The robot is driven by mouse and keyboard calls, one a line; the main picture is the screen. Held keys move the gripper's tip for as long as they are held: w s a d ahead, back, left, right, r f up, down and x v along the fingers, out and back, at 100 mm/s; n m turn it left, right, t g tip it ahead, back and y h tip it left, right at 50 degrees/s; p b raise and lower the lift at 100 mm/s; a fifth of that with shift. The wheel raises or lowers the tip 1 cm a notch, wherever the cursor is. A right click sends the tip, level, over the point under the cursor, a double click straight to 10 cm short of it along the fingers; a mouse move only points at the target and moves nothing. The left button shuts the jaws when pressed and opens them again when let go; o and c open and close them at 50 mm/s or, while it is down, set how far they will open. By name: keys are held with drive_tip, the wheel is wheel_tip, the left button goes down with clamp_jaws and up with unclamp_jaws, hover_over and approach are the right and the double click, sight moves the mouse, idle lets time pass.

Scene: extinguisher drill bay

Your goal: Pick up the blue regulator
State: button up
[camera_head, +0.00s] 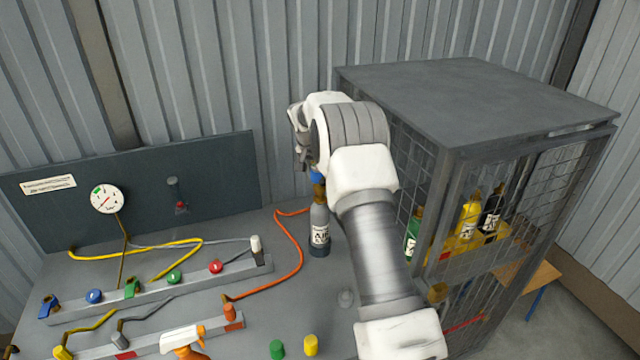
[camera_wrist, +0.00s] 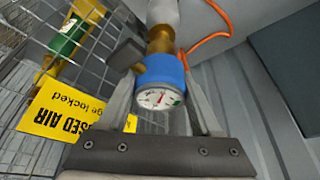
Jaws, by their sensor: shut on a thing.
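The blue regulator (camera_wrist: 160,72) has a round white gauge with a red needle. In the wrist view it sits between the two fingers of my gripper (camera_wrist: 156,60), which is shut on it. Its brass fitting meets the neck of a grey cylinder at the top of that view. In the head view a small blue part of the regulator (camera_head: 317,176) shows above the grey cylinder (camera_head: 319,232), which stands upright on the bench with a white label. My gripper (camera_head: 304,160) is partly hidden there behind my wrist.
A mesh cage (camera_head: 478,95) with green, yellow and black cylinders stands close on the right. An orange hose (camera_head: 300,245) curves just left of the grey cylinder. Fittings and rails (camera_head: 165,285) fill the bench's left; a dark gauge panel (camera_head: 140,190) stands behind.

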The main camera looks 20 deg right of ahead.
drive_tip(key=s+d+r+b, duration=0.2)
drive_tip(key=s+d+r, duration=0.5)
drive_tip(key=s+d, duration=0.1)
drive_tip(key=shift+s+r+b, duration=0.2)
drive_tip(key=shift+r+b, duration=0.1)
drive_tip(key=shift+r, duration=0.05)
